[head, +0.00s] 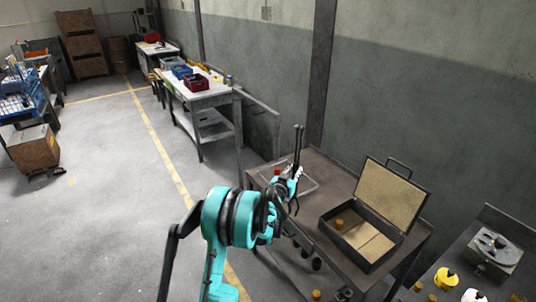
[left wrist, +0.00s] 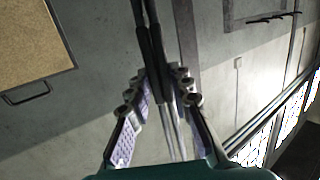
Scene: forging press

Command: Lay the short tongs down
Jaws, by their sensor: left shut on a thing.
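The short tongs (head: 298,146) are dark, thin and two-armed. In the left wrist view the tongs (left wrist: 146,40) run between the two padded fingers of the left gripper (left wrist: 160,92), with dark arms and paler metal nearer the palm. The gripper is shut on them. My right gripper is not in view.
An open case (head: 398,194) with a tan lining stands on the table, a small orange-brown piece (head: 339,223) inside. A shallow tray (head: 309,184) lies behind the gripper. A wall and dark post (head: 320,75) rise behind. Another bench (head: 455,270) is at the right.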

